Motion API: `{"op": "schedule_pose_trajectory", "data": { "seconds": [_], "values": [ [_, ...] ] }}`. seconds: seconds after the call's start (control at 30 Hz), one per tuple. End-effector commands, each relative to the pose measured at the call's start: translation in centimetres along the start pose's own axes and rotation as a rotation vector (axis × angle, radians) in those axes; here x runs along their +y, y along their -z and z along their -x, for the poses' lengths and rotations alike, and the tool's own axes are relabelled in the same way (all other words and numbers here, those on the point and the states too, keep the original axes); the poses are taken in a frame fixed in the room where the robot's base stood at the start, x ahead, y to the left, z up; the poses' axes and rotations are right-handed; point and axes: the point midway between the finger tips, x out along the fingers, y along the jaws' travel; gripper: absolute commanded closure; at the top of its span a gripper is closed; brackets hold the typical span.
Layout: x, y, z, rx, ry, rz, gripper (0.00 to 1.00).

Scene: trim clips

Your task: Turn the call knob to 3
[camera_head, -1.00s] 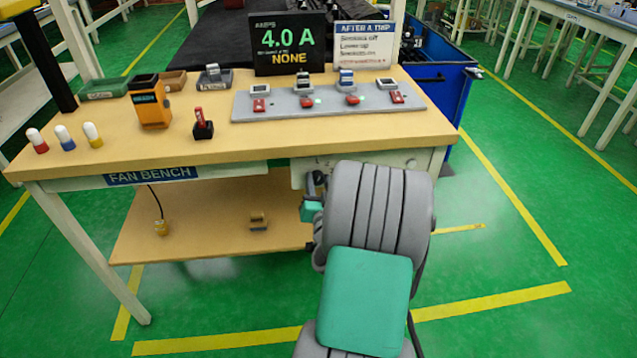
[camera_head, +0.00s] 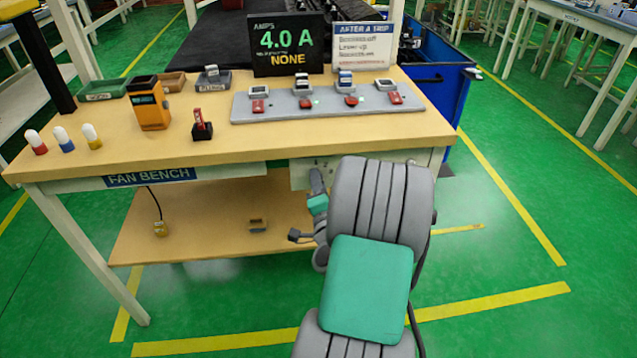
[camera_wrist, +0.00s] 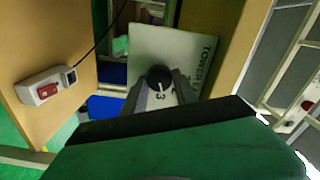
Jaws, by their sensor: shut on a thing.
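The call knob (camera_wrist: 158,75) is a small dark round knob on a pale panel (camera_wrist: 178,50) in the wrist view. The panel carries sideways lettering that seems to begin "TOWER". A pale mark shows at the knob's lower side, close to a printed 3. My gripper (camera_wrist: 160,88) is shut on the knob, one finger on each side. In the head view the panel (camera_head: 300,175) sits under the bench's front edge. My arm hides the knob and fingertips there.
The fan bench (camera_head: 230,150) bears a grey switch strip (camera_head: 325,113), a 4.0 A display (camera_head: 287,45), an orange meter (camera_head: 148,103) and several small parts. In the wrist view a white box with a red switch (camera_wrist: 48,88) is at left. Green floor is open at right.

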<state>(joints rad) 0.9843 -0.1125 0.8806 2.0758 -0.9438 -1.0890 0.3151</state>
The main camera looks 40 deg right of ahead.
Motion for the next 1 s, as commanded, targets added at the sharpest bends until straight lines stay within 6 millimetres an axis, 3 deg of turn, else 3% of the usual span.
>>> {"op": "schedule_pose_trajectory", "data": {
  "seconds": [0.4,0.93,0.97,1.0],
  "values": [
    [0.12,0.06,0.01,0.002,-0.001,-0.188,1.0],
    [0.14,0.05,0.02,0.002,-0.001,-0.212,1.0],
    [0.14,0.05,0.02,0.002,-0.001,-0.212,0.63],
    [0.14,0.05,0.02,0.002,-0.001,-0.212,0.6]
  ]
}}
